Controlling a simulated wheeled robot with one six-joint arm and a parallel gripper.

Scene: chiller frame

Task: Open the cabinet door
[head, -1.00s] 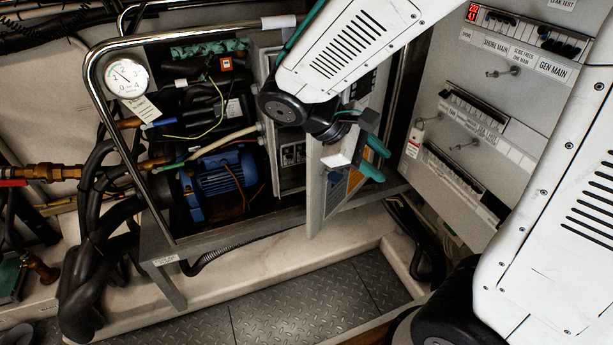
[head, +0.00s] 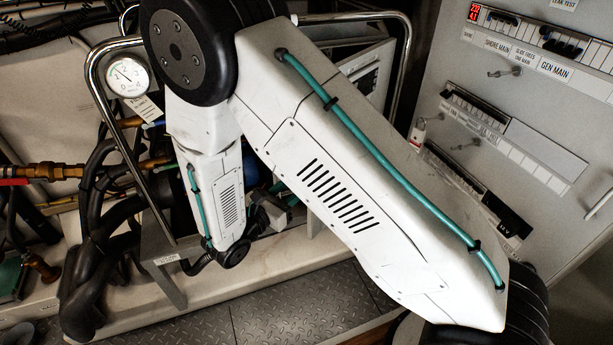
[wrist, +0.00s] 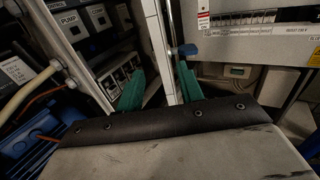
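The cabinet door (wrist: 158,40) is a pale panel seen almost edge-on in the wrist view. It stands swung out from the cabinet (wrist: 97,60), whose inside with labelled switch gear shows to its left. My gripper (wrist: 160,70) has its two teal fingers apart, one on each side of the door panel. I cannot tell whether either finger touches it. In the head view my arm covers most of the door and cabinet, and the fingers cannot be made out.
A chrome tube rail (head: 98,85) with a pressure gauge (head: 127,76) frames the left. A grey breaker panel (head: 425,75) stands at the right. A blue motor (wrist: 30,140) sits low left in the wrist view. The tread-plate floor (head: 275,320) in front is clear.

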